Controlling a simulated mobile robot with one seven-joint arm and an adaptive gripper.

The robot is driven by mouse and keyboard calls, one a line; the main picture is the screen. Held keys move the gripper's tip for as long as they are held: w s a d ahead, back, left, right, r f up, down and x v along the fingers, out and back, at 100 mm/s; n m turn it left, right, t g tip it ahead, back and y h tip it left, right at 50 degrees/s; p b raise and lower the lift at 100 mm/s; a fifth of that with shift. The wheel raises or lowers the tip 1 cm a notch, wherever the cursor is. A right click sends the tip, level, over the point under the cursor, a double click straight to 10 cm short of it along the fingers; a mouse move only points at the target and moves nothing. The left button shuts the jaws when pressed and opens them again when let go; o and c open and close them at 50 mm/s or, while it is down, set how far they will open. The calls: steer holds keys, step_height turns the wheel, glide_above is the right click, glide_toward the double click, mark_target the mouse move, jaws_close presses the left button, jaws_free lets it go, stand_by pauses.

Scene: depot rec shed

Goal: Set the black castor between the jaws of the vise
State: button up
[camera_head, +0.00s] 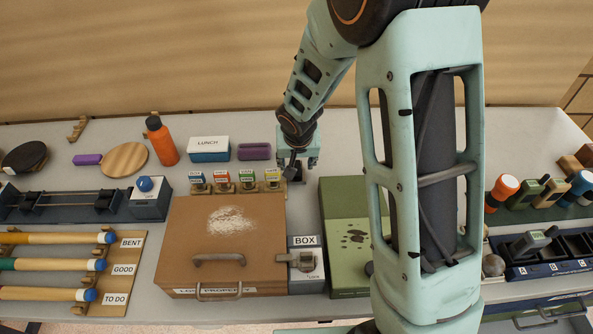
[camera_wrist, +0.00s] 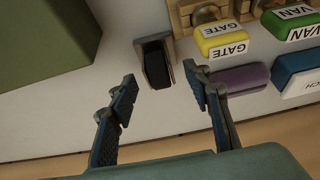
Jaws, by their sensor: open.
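The black castor (camera_wrist: 156,66) appears in the wrist view as a dark wheel in a grey-brown fork, standing on the pale bench top. It also shows, small and partly hidden, below my gripper in the head view (camera_head: 294,174). My gripper (camera_wrist: 160,88) is open and empty, its two fingertips on either side of the castor's near end in the picture; I cannot tell the height gap. In the head view my gripper (camera_head: 298,158) hangs over the bench's back half. A long grey unit with dark blocks on rods (camera_head: 70,200) at left looks like the vise.
A brown lidded box (camera_head: 225,235) with labelled stamps behind it stands left of the castor. A green case (camera_head: 343,225) stands close at right. A purple block (camera_head: 254,152), a lunch box (camera_head: 209,150) and an orange bottle (camera_head: 161,140) stand at the back left.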

steer(key=shift+x, duration=0.8)
jaws_close()
steer(key=shift+r, duration=0.1)
